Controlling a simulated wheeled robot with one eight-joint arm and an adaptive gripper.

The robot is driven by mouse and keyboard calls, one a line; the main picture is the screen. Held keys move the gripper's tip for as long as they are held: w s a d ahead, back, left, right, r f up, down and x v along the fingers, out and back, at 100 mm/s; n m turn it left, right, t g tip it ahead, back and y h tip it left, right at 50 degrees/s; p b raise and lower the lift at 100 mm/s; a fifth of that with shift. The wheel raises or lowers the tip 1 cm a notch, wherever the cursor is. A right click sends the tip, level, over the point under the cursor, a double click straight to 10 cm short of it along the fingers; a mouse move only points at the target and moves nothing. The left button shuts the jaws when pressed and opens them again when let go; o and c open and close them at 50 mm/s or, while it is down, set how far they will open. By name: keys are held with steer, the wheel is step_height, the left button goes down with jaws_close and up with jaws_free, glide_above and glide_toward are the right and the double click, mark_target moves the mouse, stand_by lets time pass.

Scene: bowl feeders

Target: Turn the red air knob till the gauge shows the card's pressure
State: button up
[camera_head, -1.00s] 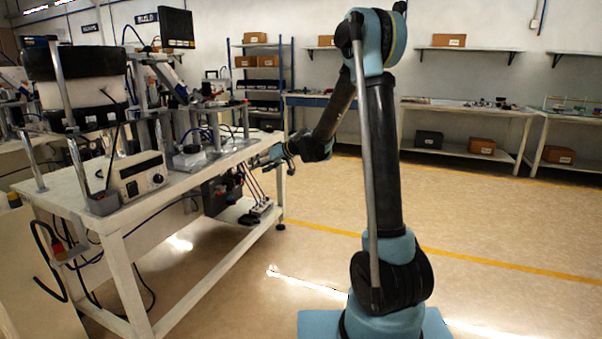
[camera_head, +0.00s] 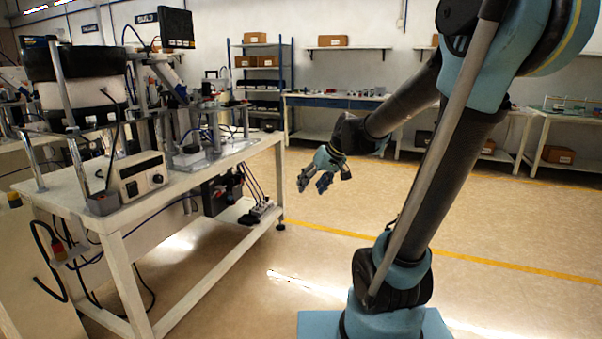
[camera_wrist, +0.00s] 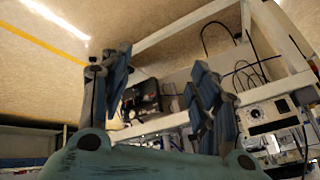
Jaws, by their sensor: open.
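My gripper (camera_head: 312,183) is open and empty in the head view, in free air to the right of the white workbench (camera_head: 215,172). In the wrist view its two fingers (camera_wrist: 160,75) stand apart, with the bench frame and a dark box (camera_wrist: 142,99) beyond them. In the head view, a dark box (camera_head: 216,194) with hoses hangs under the bench top. A small red and yellow part (camera_head: 59,249) sits on a bracket at the bench's left end. I cannot tell whether either carries the air knob. I cannot make out the gauge or the card.
A controller box (camera_head: 140,176) with a dial and a dark bowl feeder (camera_head: 80,62) stand on the bench. A power strip (camera_head: 258,211) lies on the lower shelf. Cables hang below the top. The floor (camera_head: 260,300) right of the bench is open.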

steer(key=s+d+f+m+h, duration=0.1)
steer(key=s+d+f, duration=0.2)
steer(key=s+d, duration=0.2)
steer(key=s+d+f+m+g+h, duration=0.1)
steer(key=s+d+f+h, duration=0.1)
steer(key=s+d, duration=0.3)
steer(key=s+d+f+m+h, duration=0.2)
steer(key=s+d+f, duration=0.2)
steer(key=s, duration=0.8)
steer(key=shift+d+f+g, duration=0.4)
steer(key=shift+d, duration=0.2)
steer(key=shift+w+f, duration=0.2)
steer(key=shift+w, duration=0.25)
